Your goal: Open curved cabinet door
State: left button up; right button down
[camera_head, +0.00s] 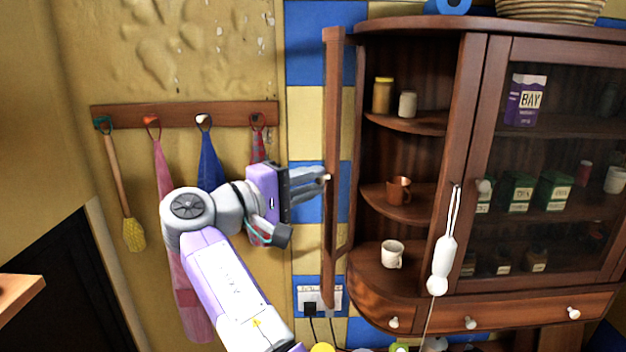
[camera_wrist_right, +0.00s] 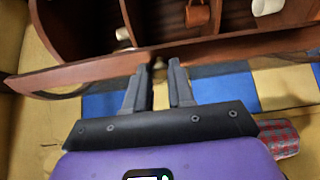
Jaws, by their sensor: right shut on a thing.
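The dark wooden wall cabinet (camera_head: 468,130) has its curved left door (camera_head: 332,110) swung open, seen nearly edge-on in the head view. The shelves behind it are exposed. My right gripper (camera_head: 324,178) is at the door's outer side, about mid-height, with its fingers closed on a small part there, apparently the knob. In the right wrist view, the fingertips of my right gripper (camera_wrist_right: 161,68) meet the outer face of the door (camera_wrist_right: 90,70), which runs across the picture. The gripped part is mostly hidden between the fingers. My left gripper is not in view.
A brown cup (camera_head: 398,190) and a white mug (camera_head: 392,254) stand on the exposed shelves. A glass door (camera_head: 550,150) closes the cabinet's right side. A white hanging utensil (camera_head: 443,260) is in front.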

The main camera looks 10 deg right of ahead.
jog(key=shift+f, duration=0.1)
dwell(0.4)
jog(key=c, duration=1)
grip_release()
jog(key=shift+d, duration=0.1)
